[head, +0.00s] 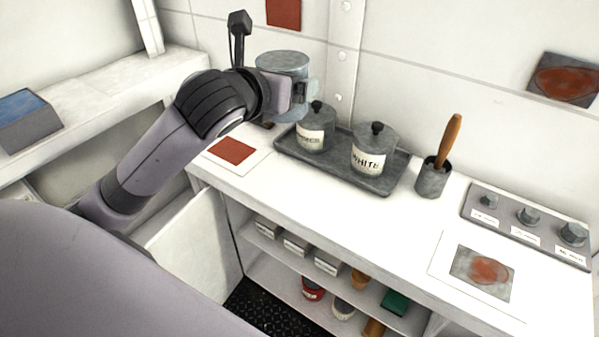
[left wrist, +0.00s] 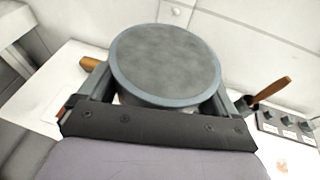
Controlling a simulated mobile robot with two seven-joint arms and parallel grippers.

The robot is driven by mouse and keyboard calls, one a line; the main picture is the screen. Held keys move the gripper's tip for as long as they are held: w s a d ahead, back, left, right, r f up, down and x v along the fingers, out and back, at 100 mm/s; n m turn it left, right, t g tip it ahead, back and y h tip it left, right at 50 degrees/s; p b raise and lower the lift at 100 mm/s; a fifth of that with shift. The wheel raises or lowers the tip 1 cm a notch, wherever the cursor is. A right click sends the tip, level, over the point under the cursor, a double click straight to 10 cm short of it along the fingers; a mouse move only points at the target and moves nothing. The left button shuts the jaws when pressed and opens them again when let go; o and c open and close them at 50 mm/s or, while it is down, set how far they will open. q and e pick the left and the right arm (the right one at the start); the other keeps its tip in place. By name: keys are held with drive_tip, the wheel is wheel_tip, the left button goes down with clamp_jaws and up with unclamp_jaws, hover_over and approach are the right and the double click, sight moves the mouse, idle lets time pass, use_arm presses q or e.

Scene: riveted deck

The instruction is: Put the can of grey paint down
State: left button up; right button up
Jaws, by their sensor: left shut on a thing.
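The can of grey paint (head: 284,66) is held upright in my left gripper (head: 297,94), above the back of the white counter (head: 420,215) near the wall. In the left wrist view its round grey top (left wrist: 165,62) fills the space between the two fingers. The gripper is shut on the can's sides. The can appears clear of the counter, but its underside is hidden. My right gripper is in neither view.
A dark tray (head: 391,187) beside the can holds a canister marked WHITE (head: 374,150) and another lidded canister (head: 315,130). A cup (head: 432,180) with a wooden-handled tool stands right of it. A red sample card (head: 232,151) lies front left. Counter between cup and right-hand sample (head: 482,272) is clear.

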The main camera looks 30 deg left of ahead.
use_arm(q)
wheel_tip(320, 180, down, 18)
drive_tip(key=shift+r, duration=0.1)
idle(0.5)
drive_tip(key=shift+f, duration=0.2)
drive_tip(key=o, duration=1.1)
drive_tip(key=shift+f, duration=0.1)
